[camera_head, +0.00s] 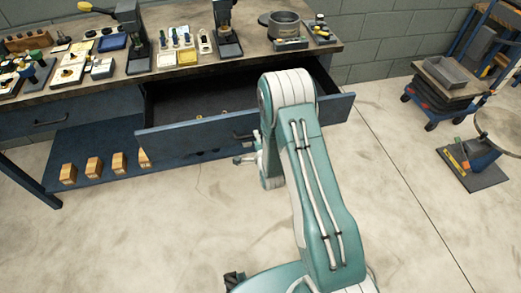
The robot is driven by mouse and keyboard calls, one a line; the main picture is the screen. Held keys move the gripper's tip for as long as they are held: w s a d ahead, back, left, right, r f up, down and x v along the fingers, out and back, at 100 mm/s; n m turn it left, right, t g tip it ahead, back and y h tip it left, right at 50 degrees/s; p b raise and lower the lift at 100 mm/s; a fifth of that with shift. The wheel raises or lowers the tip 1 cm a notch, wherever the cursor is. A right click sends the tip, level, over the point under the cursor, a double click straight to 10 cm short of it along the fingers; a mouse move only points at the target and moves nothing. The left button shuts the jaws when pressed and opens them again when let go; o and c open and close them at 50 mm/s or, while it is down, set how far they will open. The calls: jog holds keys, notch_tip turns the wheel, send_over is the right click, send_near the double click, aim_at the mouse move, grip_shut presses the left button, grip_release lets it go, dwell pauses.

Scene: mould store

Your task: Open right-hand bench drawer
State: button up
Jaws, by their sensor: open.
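The right-hand bench drawer (190,138) is blue-fronted and stands pulled out from under the bench (350,45). Its dark inside shows, with a few small yellowish items in it. A dark handle (240,135) is on its front, partly hidden by my arm. My gripper (240,160) is just in front of and below the drawer front, near the handle. It is open and holds nothing. Whether it touches the drawer cannot be told. My arm covers the right part of the drawer front.
A closed left-hand drawer (50,122) sits beside it. Tools and small parts crowd the bench top. Several wooden blocks (93,167) stand on the blue lower shelf (110,140). A blue trolley (450,90) and a dark stand (470,160) are at right. The floor in front is clear.

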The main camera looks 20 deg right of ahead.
jog(key=v, duration=0.9)
jog(key=shift+a, duration=0.15)
jog(key=shift+f, duration=0.1)
notch_tip(320, 180, up, 20)
jog(key=n+g, duration=0.5)
jog(key=n, duration=0.4)
jog(key=s+r+n+g, duration=0.2)
jog(key=s+r+n, duration=0.2)
jog(key=s, duration=0.8)
jog(key=s+r+n+g, duration=0.3)
jog(key=s+r+n, duration=0.2)
jog(key=s, duration=0.8)
notch_tip(320, 180, up, 4)
jog(key=shift+f, duration=0.25)
